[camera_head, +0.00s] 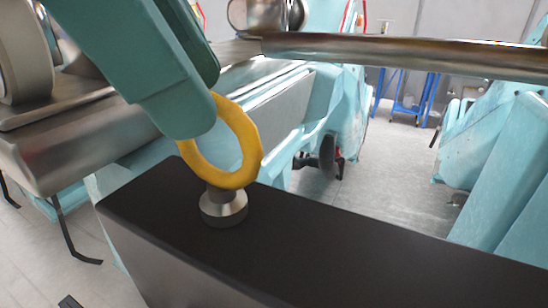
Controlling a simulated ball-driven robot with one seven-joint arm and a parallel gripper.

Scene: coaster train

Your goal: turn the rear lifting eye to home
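A yellow lifting eye (250,140) stands upright on a round metal collar (224,208). The collar sits on top of a long dark block (330,248). It is the only lifting eye in view. My gripper (198,98) comes in from the upper left, with two dark teal fingers. The nearer finger overlaps the upper left of the ring and hides that part. The farther finger ends just behind, close to the top of the ring. The contact between fingers and ring is hidden, so I cannot tell whether they grip it.
A metal rail (410,56) runs across the upper right behind the eye. Light teal train structures (510,175) stand at the right, with more behind the block. A broad metal beam (85,140) lies at the left. Grey floor (395,165) is open beyond the block.

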